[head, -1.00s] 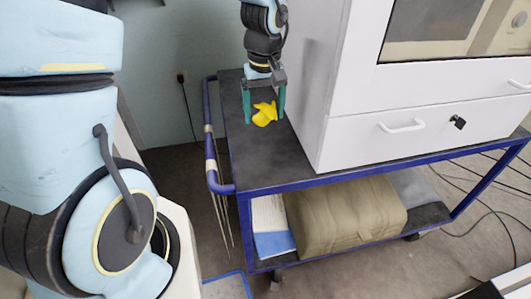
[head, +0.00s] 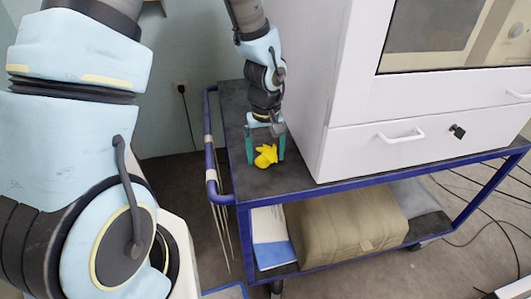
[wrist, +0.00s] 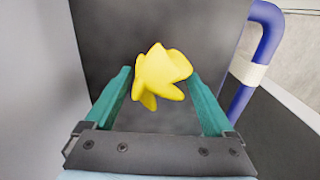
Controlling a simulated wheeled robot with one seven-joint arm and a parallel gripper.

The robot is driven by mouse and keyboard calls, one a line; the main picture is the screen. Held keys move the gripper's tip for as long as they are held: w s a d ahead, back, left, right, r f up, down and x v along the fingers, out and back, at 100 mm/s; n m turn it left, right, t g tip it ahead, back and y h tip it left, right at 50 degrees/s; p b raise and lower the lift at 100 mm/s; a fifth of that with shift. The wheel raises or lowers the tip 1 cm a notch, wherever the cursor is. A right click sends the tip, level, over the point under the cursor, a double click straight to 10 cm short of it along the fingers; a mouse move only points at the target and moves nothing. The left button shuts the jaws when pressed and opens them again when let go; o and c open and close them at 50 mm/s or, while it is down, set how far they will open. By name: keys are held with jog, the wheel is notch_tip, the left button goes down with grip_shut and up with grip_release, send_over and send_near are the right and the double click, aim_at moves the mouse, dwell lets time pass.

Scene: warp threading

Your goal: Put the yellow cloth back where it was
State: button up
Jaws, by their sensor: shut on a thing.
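The yellow cloth (head: 266,156) is a small crumpled piece over the dark top of the blue-framed cart, left of the white cabinet. My gripper (head: 266,158) points down there, its two green fingers on either side of the cloth and shut on it. In the wrist view the cloth (wrist: 161,75) sits between the fingertips (wrist: 162,80), with dark cart top behind it. I cannot tell whether the cloth touches the cart top.
The white cabinet (head: 350,150) stands on the cart (head: 300,181) close to the right of my gripper. The cart's blue handle (head: 209,150) is to the left. A beige bundle (head: 345,220) lies on the lower shelf. Free cart top (head: 275,182) shows in front of the cloth.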

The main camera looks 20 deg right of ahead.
aim_at(266, 147)
jog(key=o, duration=1)
notch_tip(266, 147, up, 12)
jog(key=shift+t, duration=0.8)
jog(key=a, duration=0.8)
jog(key=w+a+r, duration=0.1)
jog(key=a, duration=1.6)
jog(key=shift+w+a+r, duration=0.15)
jog(key=shift+w+r, duration=0.05)
notch_tip(266, 147, up, 4)
jog(key=p, duration=0.4)
